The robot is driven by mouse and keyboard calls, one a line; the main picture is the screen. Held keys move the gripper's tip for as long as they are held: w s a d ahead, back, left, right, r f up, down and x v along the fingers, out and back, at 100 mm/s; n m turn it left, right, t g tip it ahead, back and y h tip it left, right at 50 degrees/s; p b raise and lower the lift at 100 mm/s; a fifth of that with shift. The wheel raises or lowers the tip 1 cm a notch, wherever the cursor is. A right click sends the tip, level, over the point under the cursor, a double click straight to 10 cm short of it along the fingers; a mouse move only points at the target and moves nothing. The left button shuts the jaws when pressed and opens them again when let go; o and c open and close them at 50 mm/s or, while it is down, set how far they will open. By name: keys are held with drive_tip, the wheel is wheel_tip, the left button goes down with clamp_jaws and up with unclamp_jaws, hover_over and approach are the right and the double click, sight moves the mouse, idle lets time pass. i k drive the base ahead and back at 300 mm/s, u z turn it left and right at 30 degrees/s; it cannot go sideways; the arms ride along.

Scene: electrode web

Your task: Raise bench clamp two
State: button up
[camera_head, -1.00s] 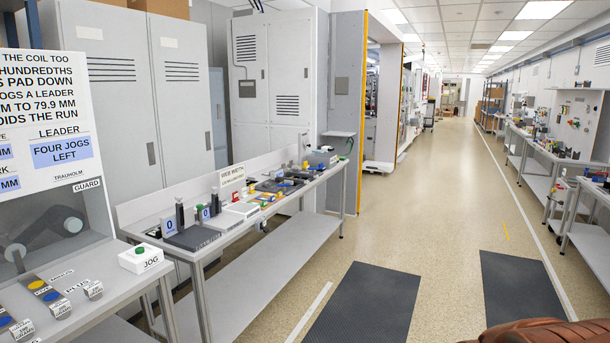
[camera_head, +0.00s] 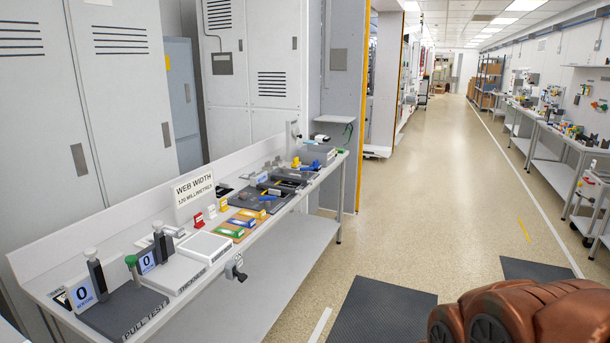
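A long bench (camera_head: 300,235) runs along the left wall. On its far half lie dark grey fixtures (camera_head: 243,197) with small blue and yellow parts. A blue lever-like part (camera_head: 312,165) and a yellow one (camera_head: 296,162) stand near the far end. I cannot tell from this distance which of these, if any, is bench clamp two, or whether a clamp is raised or lowered. No readable clamp number shows. My gripper is not in view.
Dark mats (camera_head: 385,310) lie on the floor. The aisle (camera_head: 450,180) is clear. Benches (camera_head: 560,150) line the right.

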sight(292, 179)
drive_tip(key=u, duration=0.15)
drive_tip(key=i, duration=3.15)
